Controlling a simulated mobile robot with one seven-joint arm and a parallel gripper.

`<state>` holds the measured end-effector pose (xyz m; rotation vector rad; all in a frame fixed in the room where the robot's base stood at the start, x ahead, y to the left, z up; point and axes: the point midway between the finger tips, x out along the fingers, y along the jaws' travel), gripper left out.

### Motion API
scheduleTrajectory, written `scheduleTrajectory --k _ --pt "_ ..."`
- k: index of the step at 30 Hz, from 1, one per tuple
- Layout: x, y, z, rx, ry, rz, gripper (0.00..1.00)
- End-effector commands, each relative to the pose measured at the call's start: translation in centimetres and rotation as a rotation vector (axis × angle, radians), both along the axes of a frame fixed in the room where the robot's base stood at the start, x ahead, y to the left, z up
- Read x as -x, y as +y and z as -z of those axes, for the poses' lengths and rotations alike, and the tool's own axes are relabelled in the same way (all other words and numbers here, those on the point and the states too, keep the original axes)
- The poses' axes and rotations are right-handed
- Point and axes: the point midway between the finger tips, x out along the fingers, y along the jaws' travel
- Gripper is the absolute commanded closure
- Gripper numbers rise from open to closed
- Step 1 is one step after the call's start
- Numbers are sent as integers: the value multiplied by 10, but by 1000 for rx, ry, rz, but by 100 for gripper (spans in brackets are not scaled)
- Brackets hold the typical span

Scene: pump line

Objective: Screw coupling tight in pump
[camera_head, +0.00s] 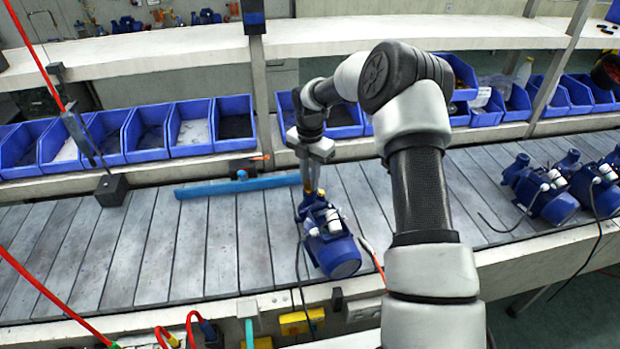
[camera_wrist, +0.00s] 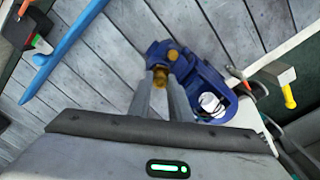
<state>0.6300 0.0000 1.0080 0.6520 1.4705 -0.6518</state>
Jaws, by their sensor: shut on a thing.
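A blue pump (camera_head: 330,240) with white fittings on its side lies on the slatted bench, its rounded motor end facing the front edge. It also shows in the wrist view (camera_wrist: 205,85). My gripper (camera_head: 310,185) points down over the pump's far end. In the wrist view my gripper (camera_wrist: 160,88) has its two grey fingers closed around the brass coupling (camera_wrist: 160,76). The coupling is at the pump's blue port end; how deep it sits is hidden. A second brass-coloured part (camera_wrist: 173,55) shows on the pump beside it.
A blue bar (camera_head: 235,187) lies on the bench left of the pump. Several similar pumps (camera_head: 545,190) stand at the right. Blue bins (camera_head: 190,135) line the back. Red hoses (camera_head: 45,290) hang at the left.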

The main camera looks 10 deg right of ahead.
Motion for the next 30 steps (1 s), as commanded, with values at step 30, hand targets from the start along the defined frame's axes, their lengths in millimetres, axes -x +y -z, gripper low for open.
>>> scheduleTrajectory --k 30 --pt "0 0 0 0 0 399 73"
